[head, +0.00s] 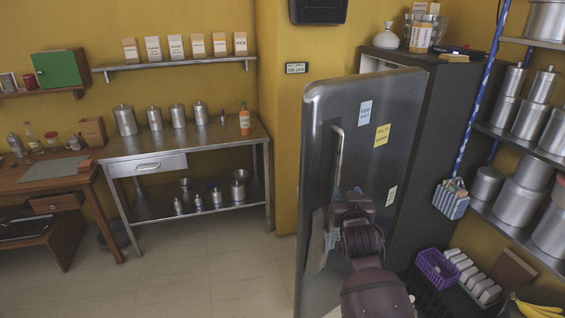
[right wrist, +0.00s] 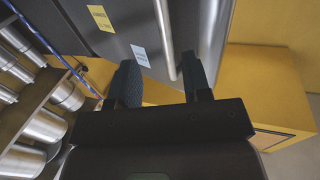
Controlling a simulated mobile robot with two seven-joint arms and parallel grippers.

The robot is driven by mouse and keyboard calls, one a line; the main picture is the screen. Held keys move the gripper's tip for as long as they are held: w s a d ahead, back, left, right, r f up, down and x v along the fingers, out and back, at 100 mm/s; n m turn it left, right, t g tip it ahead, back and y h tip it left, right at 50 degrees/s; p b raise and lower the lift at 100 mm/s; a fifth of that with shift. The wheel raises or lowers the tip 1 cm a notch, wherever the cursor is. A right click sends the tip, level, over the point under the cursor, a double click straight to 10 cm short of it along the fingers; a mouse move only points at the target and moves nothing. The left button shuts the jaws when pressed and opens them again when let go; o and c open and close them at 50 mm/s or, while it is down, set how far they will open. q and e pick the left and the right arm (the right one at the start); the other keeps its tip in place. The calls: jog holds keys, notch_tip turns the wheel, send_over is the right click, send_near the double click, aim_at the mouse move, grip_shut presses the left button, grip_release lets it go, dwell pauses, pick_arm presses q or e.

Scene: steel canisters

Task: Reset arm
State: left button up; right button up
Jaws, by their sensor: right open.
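My right arm reaches up from the bottom in front of a dark grey fridge (head: 320,120), whose door stands partly open. My right gripper (head: 334,222) is below the door's long vertical handle (head: 337,153). In the right wrist view the gripper (right wrist: 162,82) is open, its two dark fingers apart. The handle (right wrist: 164,38) shows between and beyond them; I cannot tell whether it touches either finger. Nothing is held. My left gripper is not in view.
A steel table (head: 215,140) with several canisters and an orange bottle stands at the back. Metal shelves (head: 520,144) with large canisters are at the right. A purple basket (head: 437,267) sits low beside the fridge. The floor (head: 215,275) left of the door is clear.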

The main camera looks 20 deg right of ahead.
jog(key=s+a+f+n+y, duration=0.55)
jog(key=s+a+f, duration=0.25)
jog(key=a+f, duration=0.3)
jog(key=s+a+f+g+y, duration=0.2)
jog(key=s+f+g, duration=0.2)
jog(key=s+f, duration=0.9)
jog(key=s, duration=0.3)
jog(key=shift+s+a, duration=0.25)
jog(key=shift+a, duration=0.1)
